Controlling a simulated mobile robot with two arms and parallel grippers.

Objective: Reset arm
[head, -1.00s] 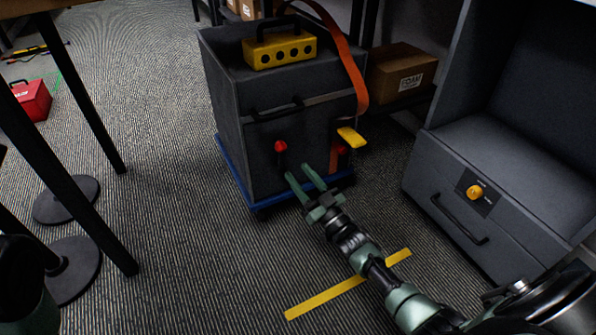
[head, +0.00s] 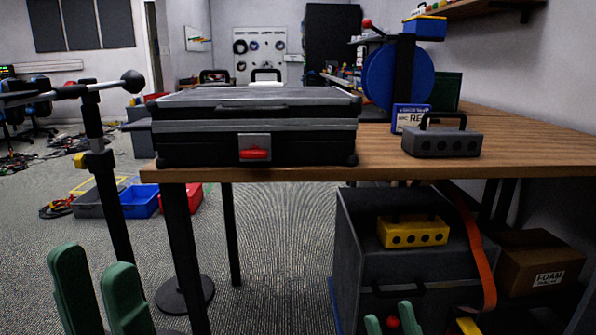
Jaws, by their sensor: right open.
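My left gripper (head: 97,285) shows at the bottom left. Its two green fingers point up and stand apart, with nothing between them. My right gripper (head: 390,318) shows only as two green fingertips at the bottom edge, in front of the dark cabinet (head: 352,245). Its tips are apart, and a red knob (head: 393,323) shows between them. I cannot tell whether they touch it. The rest of my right arm is out of view.
A wooden table (head: 540,150) bears a black case (head: 200,140), a grey block with a handle (head: 440,142) and a blue spool (head: 385,75). A yellow block (head: 412,232) sits on the cabinet under the tabletop. A cardboard box (head: 540,262) is at right.

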